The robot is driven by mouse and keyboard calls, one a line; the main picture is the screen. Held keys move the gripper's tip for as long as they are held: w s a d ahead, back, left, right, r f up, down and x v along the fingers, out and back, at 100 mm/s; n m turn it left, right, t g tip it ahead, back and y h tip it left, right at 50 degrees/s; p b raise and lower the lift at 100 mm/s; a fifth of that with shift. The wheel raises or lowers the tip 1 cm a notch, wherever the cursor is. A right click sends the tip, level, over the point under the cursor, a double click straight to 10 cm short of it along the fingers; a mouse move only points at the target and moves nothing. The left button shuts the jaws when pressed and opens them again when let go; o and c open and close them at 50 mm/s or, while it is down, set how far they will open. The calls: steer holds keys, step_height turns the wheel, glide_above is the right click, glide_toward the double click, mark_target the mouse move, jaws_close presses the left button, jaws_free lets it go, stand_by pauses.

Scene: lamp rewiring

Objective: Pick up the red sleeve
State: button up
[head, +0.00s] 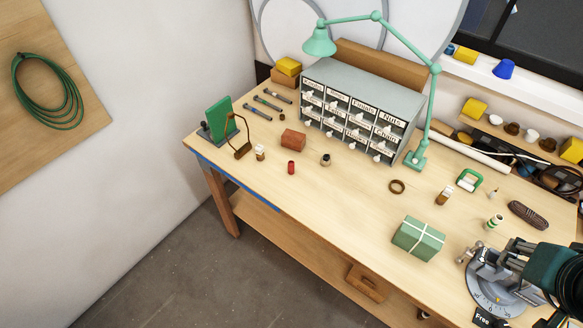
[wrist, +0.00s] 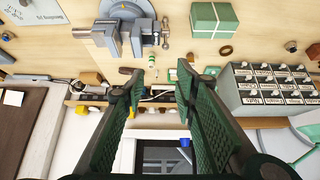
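The red sleeve (head: 291,168) is a small red cylinder standing upright on the workbench (head: 340,215), near its front edge and just in front of a brown block. I do not see it in the wrist view. My gripper (wrist: 160,76) is open, with its two dark green padded fingers spread apart and nothing between them. In the head view, dark green parts of my arm's end show at the lower right edge, by the vise, far to the right of the sleeve. The fingertips are hard to make out there.
A brown block (head: 293,140), a dark round part (head: 325,160) and a small jar (head: 260,153) stand near the sleeve. The labelled drawer cabinet (head: 345,115) and green lamp (head: 432,105) rise behind. A green package (head: 418,238) and vise (head: 490,270) lie to the right.

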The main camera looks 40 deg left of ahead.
steer(key=shift+a, duration=0.1)
stand_by(0.3)
steer(key=w+a+f+n+g+y, duration=0.1)
steer(key=w+a+n, duration=0.2)
steer(key=w+a, duration=0.5)
steer(key=w+a+n+g, duration=0.2)
steer(key=w+a+n, duration=0.1)
steer(key=a, duration=0.9)
steer(key=w+a+f+n+g+y, duration=0.1)
steer(key=w+a+n, duration=0.2)
steer(key=w+a, duration=0.55)
steer(key=n+g+h, duration=0.2)
steer(key=n+g, duration=0.1)
steer(key=n, duration=0.5)
glide_above(291, 163)
steer(key=f, duration=1.9)
steer(key=shift+w+d+f+b, duration=0.2)
steer(key=shift+w+d+b, duration=0.1)
steer(key=shift+d+b, duration=0.1)
steer(key=shift+s+a+f, duration=0.2)
steer(key=shift+a+f, duration=0.1)
steer(key=shift+a, duration=0.05)
steer(key=shift+f, duration=1.3)
